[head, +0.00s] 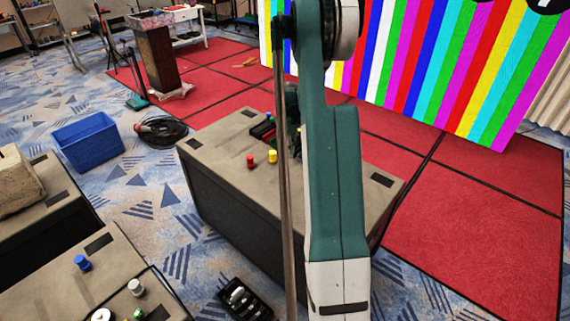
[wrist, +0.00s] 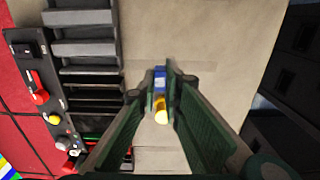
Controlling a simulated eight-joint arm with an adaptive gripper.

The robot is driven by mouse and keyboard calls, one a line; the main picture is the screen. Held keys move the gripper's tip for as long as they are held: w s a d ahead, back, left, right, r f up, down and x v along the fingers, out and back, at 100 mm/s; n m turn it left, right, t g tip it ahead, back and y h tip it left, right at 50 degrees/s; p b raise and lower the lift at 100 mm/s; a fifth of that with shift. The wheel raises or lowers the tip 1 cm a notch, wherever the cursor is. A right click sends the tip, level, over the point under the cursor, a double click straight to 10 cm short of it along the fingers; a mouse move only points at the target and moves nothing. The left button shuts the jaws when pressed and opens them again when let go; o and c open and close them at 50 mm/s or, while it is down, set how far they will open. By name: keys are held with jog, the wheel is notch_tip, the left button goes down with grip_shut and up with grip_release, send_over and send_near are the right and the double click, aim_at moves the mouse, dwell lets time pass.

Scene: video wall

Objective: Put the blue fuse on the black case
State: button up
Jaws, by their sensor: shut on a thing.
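The fuse is between the fingertips, above a plain tan surface. The black case (wrist: 92,76), with slots and grey ribs, lies just left of the gripper in the wrist view. Its side panel carries red and yellow knobs. In the head view the black case (head: 262,129) sits on a tan-topped box, partly hidden by my arm. My gripper is mostly hidden there.
Red and yellow pegs stand on the tan-topped box (head: 232,183) in the head view. A blue peg (head: 82,262) stands on a nearer box. A blue bin (head: 88,145) and a black tray (head: 244,299) are on the floor. A striped video wall (head: 425,60) stands behind.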

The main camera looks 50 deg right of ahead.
send_over(290, 170)
jog(key=shift+a+f+b, duration=0.15)
jog(key=shift+f+b, duration=0.2)
jog(key=shift+f, duration=2.45)
jog(key=shift+f, duration=1.9)
jog(key=shift+f+b, duration=0.2)
jog(key=shift+b, duration=0.25)
jog(key=o, duration=0.7)
jog(key=shift+r, duration=0.2)
notch_tip(290, 170, up, 12)
jog(key=shift+r+p, duration=0.1)
jog(key=shift+p, duration=0.85)
